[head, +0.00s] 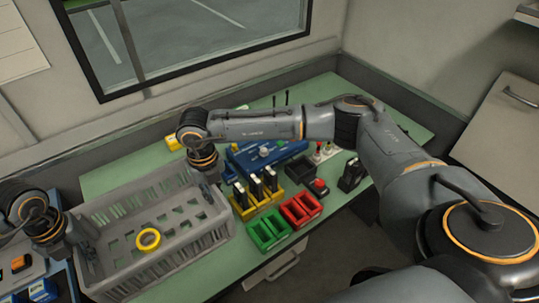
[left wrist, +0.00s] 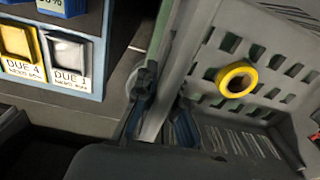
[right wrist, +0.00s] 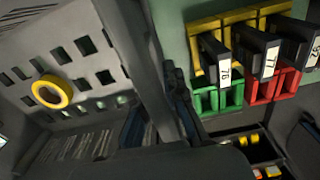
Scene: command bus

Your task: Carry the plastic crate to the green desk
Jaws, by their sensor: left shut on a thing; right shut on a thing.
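The grey plastic crate (head: 165,262) is at the left end of the green desk (head: 330,199), over its top. I cannot tell whether its base touches the desk. A yellow tape roll (head: 148,239) lies inside it. My left gripper (left wrist: 160,112) is shut on the crate's left end wall. My right gripper (right wrist: 158,112) is shut on the crate's right end wall; in the head view its fingers are mostly hidden behind the wrist. The crate also shows in the left wrist view (left wrist: 215,130) and the right wrist view (right wrist: 85,125).
Right of the crate stand yellow holders (head: 262,206) with black devices, a green bin (head: 267,231), red bins (head: 301,209) and a blue case (head: 262,160). A blue panel with labelled trays (left wrist: 75,85) is close to the left gripper. A window wall bounds the back.

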